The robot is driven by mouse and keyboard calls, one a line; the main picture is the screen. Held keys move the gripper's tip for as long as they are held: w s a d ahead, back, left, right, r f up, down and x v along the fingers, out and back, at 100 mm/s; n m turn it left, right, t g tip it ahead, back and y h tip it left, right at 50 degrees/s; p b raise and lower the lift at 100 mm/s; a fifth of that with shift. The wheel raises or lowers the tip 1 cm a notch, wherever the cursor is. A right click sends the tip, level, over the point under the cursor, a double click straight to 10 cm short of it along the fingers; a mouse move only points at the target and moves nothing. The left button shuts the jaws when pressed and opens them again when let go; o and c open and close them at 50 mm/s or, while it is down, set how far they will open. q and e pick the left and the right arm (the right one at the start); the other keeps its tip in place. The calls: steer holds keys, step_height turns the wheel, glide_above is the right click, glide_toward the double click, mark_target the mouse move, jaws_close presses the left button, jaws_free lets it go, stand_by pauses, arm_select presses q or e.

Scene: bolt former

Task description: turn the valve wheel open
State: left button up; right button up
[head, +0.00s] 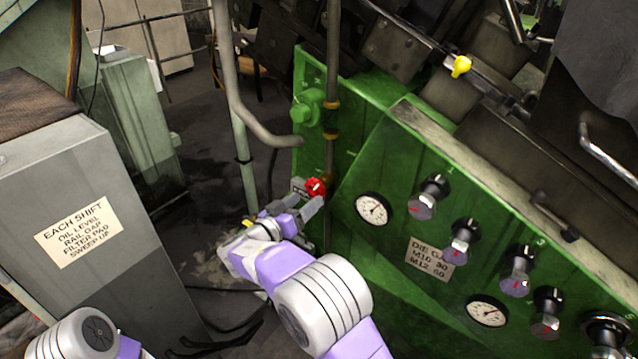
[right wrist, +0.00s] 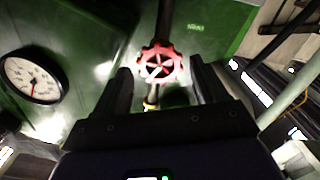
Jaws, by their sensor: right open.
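The valve wheel (head: 316,187) is a small red handwheel on a pipe at the green machine's left end. In the right wrist view the red wheel (right wrist: 159,63) shows its spokes and a pale mark across its middle. My right gripper (head: 297,207) is open in front of the wheel. In the right wrist view its two fingers (right wrist: 163,88) stand to either side of the wheel, with gaps between them and the rim. I cannot tell how far the fingertips reach in depth. My left gripper is not in view; only part of my left arm shows at the bottom left.
The green panel (head: 398,255) on the right carries gauges (head: 373,208) and several black knobs (head: 429,197). A grey cabinet (head: 60,190) with a notice stands at the left. A bent grey pipe (head: 232,90) rises left of the wheel. Dark floor lies between.

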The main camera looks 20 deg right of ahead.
mark_target(314, 189)
steer(key=shift+w+r, duration=0.15)
steer(key=shift+r, duration=0.45)
steer(key=x, duration=0.7)
steer(key=shift+d+r+p, duration=0.1)
steer(key=shift+p, duration=0.25)
steer(key=c, duration=0.7)
